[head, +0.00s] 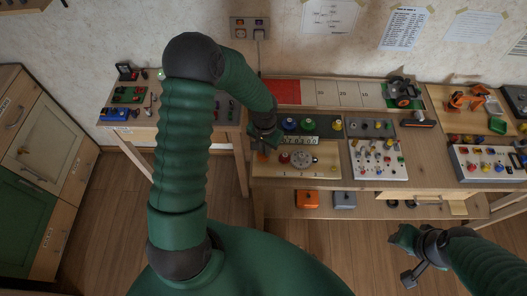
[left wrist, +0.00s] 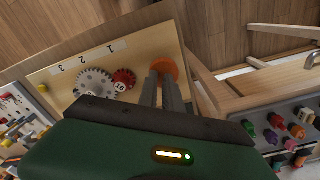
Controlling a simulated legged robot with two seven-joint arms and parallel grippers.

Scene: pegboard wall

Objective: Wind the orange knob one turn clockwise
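The orange knob (left wrist: 164,66) is a round disc on a light wooden board (left wrist: 140,49), at the end with no gears. In the left wrist view the two dark fingers of my left gripper (left wrist: 160,75) reach over the near part of the knob, with a narrow gap between them. Whether they press on a part of the knob is hidden. In the head view my left gripper (head: 262,142) hangs over the board's left end and mostly covers the knob (head: 262,156). My right gripper (head: 411,258) is low at the right, away from the board; its fingers are unclear.
A grey gear (left wrist: 94,84) and a small red gear (left wrist: 123,79) sit beside the knob on the same board. Coloured knobs (head: 306,124) stand just behind it. A switch panel (head: 378,160) is to its right. An orange box (head: 306,199) is on the lower shelf.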

